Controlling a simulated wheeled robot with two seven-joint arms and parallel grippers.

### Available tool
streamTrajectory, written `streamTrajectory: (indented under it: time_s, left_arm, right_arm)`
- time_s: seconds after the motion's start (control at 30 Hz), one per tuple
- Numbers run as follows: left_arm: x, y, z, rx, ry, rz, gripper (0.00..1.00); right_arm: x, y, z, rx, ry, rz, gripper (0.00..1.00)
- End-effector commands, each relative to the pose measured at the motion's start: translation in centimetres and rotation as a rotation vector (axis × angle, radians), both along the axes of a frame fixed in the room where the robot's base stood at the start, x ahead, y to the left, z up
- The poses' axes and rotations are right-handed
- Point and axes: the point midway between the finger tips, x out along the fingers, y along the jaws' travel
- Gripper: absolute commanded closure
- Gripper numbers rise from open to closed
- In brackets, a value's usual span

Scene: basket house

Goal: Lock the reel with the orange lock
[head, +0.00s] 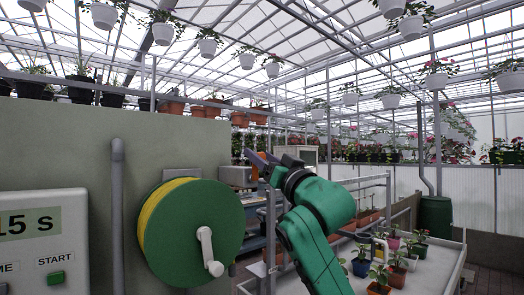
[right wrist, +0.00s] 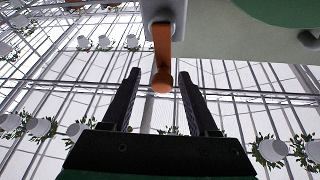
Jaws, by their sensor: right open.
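The green reel (head: 195,235) with yellow hose is mounted on a grey-green wall and has a white crank (head: 209,252). The orange lock (right wrist: 162,58) shows in the right wrist view as a lever on a grey bracket (right wrist: 163,14), its rounded end toward my gripper. My right gripper (head: 264,160) is up beside the reel's upper right in the head view. In the right wrist view its fingers (right wrist: 160,76) are open, one on each side of the lever's end in the picture, with gaps on both sides. Contact does not show. My left gripper is not in view.
A grey vertical pipe (head: 118,215) and a white timer panel (head: 42,242) are left of the reel. A white table (head: 436,262) with several potted plants stands at the right. Hanging pots fill the space overhead.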

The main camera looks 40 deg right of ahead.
Motion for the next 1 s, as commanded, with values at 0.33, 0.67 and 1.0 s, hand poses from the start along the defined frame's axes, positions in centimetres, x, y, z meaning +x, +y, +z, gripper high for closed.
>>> streamTrajectory:
  time_s: [0.33,0.67,1.0]
  left_arm:
    - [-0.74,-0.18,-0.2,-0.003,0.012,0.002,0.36]
    - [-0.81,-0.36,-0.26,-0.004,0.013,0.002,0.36]
    - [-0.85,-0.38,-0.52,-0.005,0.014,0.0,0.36]
  right_arm:
    - [-0.02,0.02,-0.11,0.0,0.0,0.0,1.0]
    - [-0.01,0.1,-0.16,-0.022,0.002,-0.001,1.0]
    - [0.0,0.95,-0.3,-0.195,0.007,-0.002,1.0]
